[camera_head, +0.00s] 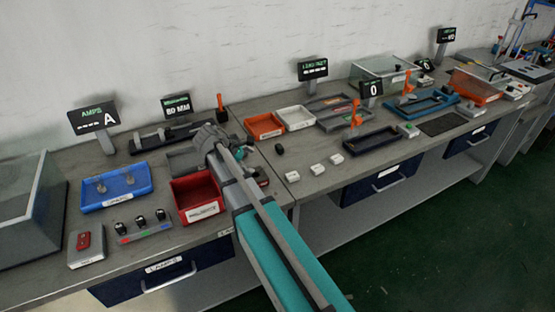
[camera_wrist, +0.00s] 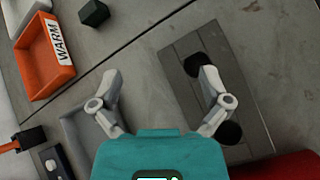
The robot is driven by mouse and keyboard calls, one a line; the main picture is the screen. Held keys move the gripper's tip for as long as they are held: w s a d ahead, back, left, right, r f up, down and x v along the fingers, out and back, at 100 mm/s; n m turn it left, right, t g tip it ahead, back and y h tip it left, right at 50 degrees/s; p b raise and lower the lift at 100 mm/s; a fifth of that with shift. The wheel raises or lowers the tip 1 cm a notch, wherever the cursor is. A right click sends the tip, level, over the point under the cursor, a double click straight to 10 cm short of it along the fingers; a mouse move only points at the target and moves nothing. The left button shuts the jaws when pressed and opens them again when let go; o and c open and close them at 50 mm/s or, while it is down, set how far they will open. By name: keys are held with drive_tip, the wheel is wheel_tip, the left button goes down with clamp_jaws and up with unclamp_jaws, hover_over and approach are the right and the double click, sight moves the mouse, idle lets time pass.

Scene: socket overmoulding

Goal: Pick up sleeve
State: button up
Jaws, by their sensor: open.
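My gripper (camera_wrist: 160,73) is open, its two grey fingers spread above the bench with nothing between them. Its right finger overlaps a flat grey block (camera_wrist: 250,110) with two dark round features, pegs or holes. A small dark green-black piece (camera_wrist: 94,12) lies on the bench beyond the left finger, apart from the gripper. It also appears in the head view as a small dark piece (camera_head: 279,149). I cannot tell whether it is the sleeve; no part is clearly marked as one.
An orange tray (camera_wrist: 45,85) labelled WARM lies left of the fingers. A red bin (camera_head: 197,212) and a blue tray (camera_head: 116,206) stand at left. Small white blocks (camera_head: 318,169) lie to the right.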

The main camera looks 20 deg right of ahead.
drive_tip(key=w+n+h+b, duration=0.1)
drive_tip(key=w, duration=0.1)
drive_tip(key=w+n+h+b, duration=0.1)
drive_tip(key=w+n, duration=0.1)
drive_tip(key=w, duration=0.1)
drive_tip(key=w+n+h+b, duration=0.1)
drive_tip(key=w, duration=0.1)
drive_tip(key=shift+w+d+n+h+b, duration=0.15)
drive_tip(key=shift+w+n+h+b, duration=0.2)
drive_tip(key=shift+w+n+h, duration=0.05)
drive_tip(key=shift+w+r+n+h, duration=0.25)
drive_tip(key=shift+w+n+h, duration=0.15)
drive_tip(key=shift+w+n, duration=0.15)
drive_tip(key=b, duration=0.4)
approach(278, 147)
drive_tip(key=x, duration=0.2)
drive_tip(key=shift+w+d+f, duration=0.25)
drive_tip(key=shift+f, duration=0.05)
drive_tip(key=shift+d+f, duration=0.1)
drive_tip(key=shift+d, duration=0.4)
drive_tip(key=shift+b+x, duration=0.7)
drive_tip(key=shift+x, duration=1.9)
drive_tip(key=shift+s, duration=0.1)
